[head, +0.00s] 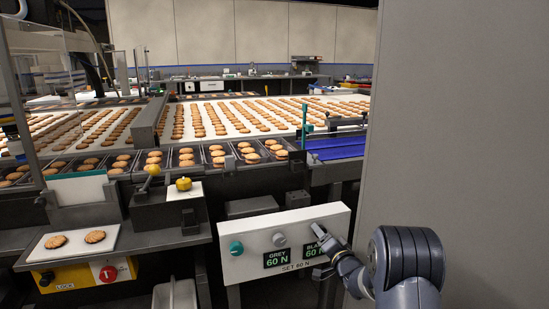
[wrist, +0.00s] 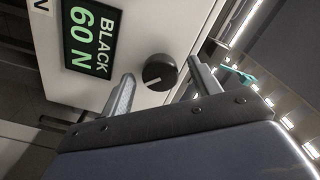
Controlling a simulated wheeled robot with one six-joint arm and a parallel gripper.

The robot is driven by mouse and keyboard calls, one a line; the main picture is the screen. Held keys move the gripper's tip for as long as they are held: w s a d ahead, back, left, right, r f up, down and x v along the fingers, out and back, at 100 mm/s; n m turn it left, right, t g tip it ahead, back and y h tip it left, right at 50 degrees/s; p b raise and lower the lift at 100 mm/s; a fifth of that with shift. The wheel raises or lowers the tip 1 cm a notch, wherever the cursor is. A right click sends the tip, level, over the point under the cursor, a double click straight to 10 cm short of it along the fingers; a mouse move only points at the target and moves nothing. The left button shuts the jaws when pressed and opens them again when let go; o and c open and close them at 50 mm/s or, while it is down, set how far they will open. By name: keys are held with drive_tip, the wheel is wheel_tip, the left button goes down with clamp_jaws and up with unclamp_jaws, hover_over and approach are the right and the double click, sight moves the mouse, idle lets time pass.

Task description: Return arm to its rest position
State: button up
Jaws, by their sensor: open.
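My gripper (head: 320,236) is in front of the right end of a white control panel (head: 258,225), with my arm coming in from the lower right. In the wrist view my gripper (wrist: 162,77) is open and empty, one finger on each side of the black knob (wrist: 160,72). Gaps show between knob and fingers; the depth between them is hard to tell. The knob's white pointer line is visible. The black display (wrist: 90,38) beside it reads 60 N. In the head view the gripper largely hides that knob.
A grey wall (head: 450,130) stands close on the right. Behind are biscuit trays and a conveyor (head: 245,118). A white tray (head: 75,255) holds two biscuits at left.

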drive_tip(key=n+b, duration=0.7)
drive_tip(key=n, duration=0.1)
drive_tip(key=shift+f, duration=0.1)
drive_tip(key=shift+n, duration=0.3)
